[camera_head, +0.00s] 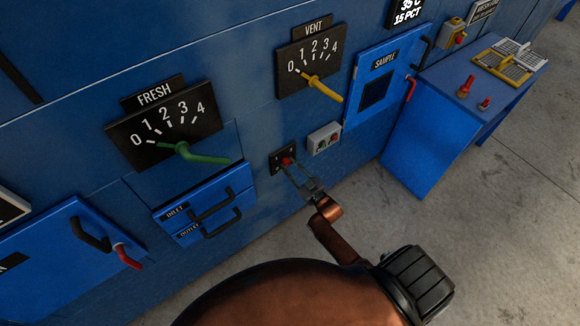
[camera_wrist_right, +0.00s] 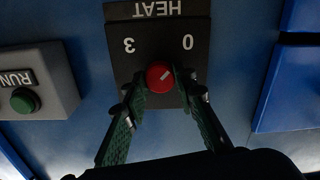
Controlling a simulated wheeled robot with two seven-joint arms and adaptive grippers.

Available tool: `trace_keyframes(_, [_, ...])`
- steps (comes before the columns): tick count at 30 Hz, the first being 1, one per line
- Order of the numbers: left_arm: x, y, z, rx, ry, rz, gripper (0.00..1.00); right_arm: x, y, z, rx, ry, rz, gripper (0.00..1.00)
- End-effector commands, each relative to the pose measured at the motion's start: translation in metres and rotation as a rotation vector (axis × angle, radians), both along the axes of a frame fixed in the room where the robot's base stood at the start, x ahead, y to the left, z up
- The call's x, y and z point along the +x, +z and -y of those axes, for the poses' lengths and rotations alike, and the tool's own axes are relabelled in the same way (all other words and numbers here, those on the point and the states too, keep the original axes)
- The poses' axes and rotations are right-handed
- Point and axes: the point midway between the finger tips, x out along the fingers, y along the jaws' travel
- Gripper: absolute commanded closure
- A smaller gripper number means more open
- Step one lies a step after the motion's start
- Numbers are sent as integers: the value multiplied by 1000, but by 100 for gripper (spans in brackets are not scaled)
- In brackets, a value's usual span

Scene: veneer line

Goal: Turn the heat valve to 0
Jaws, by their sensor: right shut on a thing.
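The heat valve is a red knob (camera_wrist_right: 160,76) on a dark plate (camera_wrist_right: 117,68), with the HEAT label upside down in the right wrist view. A 3 shows on the left and a 0 on the right; the lower part of the dial is hidden by the fingers. A short white mark on the knob slants up and right, toward the 0 side. My right gripper (camera_wrist_right: 161,88) is shut on the knob, one finger on each side. In the head view the red knob (camera_head: 286,161) is small, with the right gripper (camera_head: 291,168) at it. My left gripper is not in view.
A box with a green RUN button (camera_wrist_right: 25,99) sits beside the plate. The FRESH dial (camera_head: 165,125) with its green handle and the VENT dial (camera_head: 308,60) with its yellow handle are above. Drawers with dark handles (camera_head: 213,209) are at left. A blue table (camera_head: 440,105) stands right.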

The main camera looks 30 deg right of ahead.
Motion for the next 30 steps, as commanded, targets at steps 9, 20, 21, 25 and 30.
trace_keyframes(9, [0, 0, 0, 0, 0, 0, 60, 0, -1, 0, -2, 1, -1, 59])
trace_keyframes(20, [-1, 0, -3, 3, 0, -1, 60, -4, 0, 1, -1, 0, -1, 57])
trace_keyframes(21, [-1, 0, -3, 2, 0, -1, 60, -7, -1, 1, -1, 0, -1, 57])
trace_keyframes(25, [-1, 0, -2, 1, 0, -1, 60, -27, -2, 3, -1, -1, -3, 57])
trace_keyframes(30, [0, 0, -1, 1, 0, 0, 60, -63, -2, 5, -2, -1, -4, 57])
